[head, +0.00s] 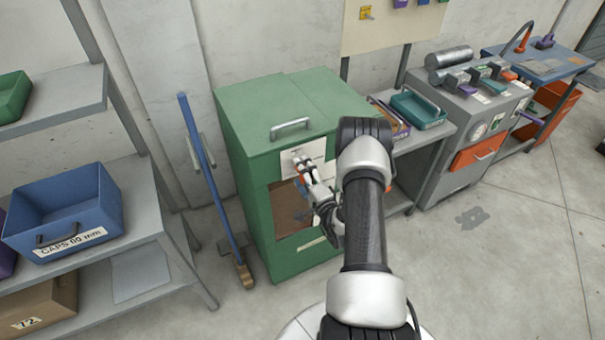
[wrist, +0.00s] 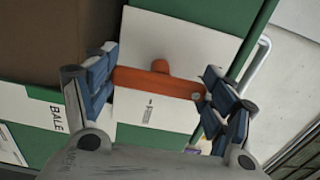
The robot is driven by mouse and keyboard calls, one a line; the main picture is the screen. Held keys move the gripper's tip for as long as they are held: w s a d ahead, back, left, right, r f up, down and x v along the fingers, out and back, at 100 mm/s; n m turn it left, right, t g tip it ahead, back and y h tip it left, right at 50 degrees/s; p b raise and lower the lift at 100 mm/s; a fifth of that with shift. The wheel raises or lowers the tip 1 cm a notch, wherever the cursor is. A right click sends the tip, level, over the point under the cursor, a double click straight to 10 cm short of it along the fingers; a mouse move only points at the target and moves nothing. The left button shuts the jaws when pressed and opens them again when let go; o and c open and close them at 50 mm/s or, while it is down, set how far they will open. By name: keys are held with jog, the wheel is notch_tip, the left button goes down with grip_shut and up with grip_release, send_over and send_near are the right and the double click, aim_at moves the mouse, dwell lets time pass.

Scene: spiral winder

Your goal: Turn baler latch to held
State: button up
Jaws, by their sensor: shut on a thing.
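The baler is a green cabinet (head: 248,120) in the middle of the head view. A white plate (head: 316,149) on its front carries the orange latch. In the wrist view the latch (wrist: 155,83) is an orange bar with a round hub at its upper middle, on the white plate (wrist: 195,38). My gripper (head: 304,170) is at the plate in the head view and hides part of the latch. In the wrist view the blue-padded fingers of my gripper (wrist: 160,86) are shut on the bar, one at each end. Any mark for the held position cannot be read.
A metal handle (head: 290,127) is on the baler's top. A brown opening shows below the plate. A blue-handled broom (head: 205,170) leans at left, near shelves with a blue bin (head: 65,210). A bench with a teal tray (head: 417,108) stands right.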

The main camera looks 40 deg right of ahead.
jog(key=o, duration=1.1)
jog(key=v, duration=1.2)
